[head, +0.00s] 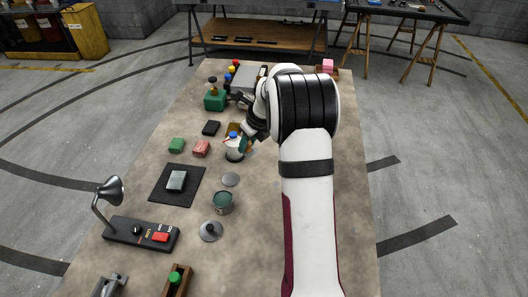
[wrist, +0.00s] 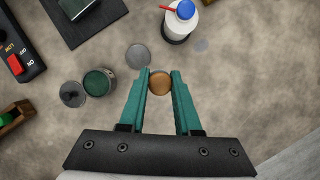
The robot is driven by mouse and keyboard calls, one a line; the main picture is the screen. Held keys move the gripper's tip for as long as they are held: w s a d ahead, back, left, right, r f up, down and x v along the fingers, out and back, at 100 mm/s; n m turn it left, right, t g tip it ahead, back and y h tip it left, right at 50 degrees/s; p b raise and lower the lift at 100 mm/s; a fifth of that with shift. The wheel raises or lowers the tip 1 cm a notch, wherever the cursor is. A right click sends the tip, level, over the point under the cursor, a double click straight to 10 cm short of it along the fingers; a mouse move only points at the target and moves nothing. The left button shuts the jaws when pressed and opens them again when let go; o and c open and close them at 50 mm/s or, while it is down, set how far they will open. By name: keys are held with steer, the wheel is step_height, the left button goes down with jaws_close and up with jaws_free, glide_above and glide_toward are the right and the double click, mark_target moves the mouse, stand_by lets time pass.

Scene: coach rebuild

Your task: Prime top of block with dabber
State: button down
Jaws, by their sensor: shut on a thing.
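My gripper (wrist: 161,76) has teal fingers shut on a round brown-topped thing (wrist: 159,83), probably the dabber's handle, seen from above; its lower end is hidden. In the head view my gripper (head: 246,146) is near the white bottle, and the held thing cannot be made out. The grey-green block (head: 176,181) lies on a black mat (head: 158,190), left of my gripper; in the wrist view the block (wrist: 75,7) is cut off at the top left. An open tin of dark teal liquid (head: 222,203) stands nearer the front; it also shows in the wrist view (wrist: 98,82).
A knobbed lid (head: 211,231) and a flat grey disc (head: 230,179) lie near the tin. A white bottle with blue cap (wrist: 181,18) stands close.

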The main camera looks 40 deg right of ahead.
steer(key=w+a+f+n+g+y, duration=0.15)
steer(key=w+a+n, duration=0.55)
steer(key=w+a, duration=0.9)
steer(key=shift+y, duration=0.45)
steer(key=shift+s+a+f, duration=0.3)
steer(key=shift+a+f, duration=0.05)
steer(key=shift+f, duration=0.95)
steer(key=shift+s+a+f, duration=0.25)
steer(key=shift+a+f, duration=0.05)
steer(key=shift+f, duration=1.05)
steer(key=shift+s+a+f, duration=0.3)
steer(key=shift+a+f, duration=0.05)
steer(key=shift+f, duration=0.95)
steer(key=shift+s+a, duration=1.2)
steer(key=shift+s, duration=0.25)
steer(key=shift+s+a, duration=1.15)
steer(key=shift+s, duration=0.3)
steer(key=shift+w+d, duration=1.15)
steer(key=shift+w, duration=0.25)
steer(key=shift+w+d, duration=1.1)
steer(key=shift+w, duration=0.3)
steer(key=shift+w+d+r, duration=0.15)
steer(key=shift+w+d, duration=0.05)
step_height(320, 180, up, 8)
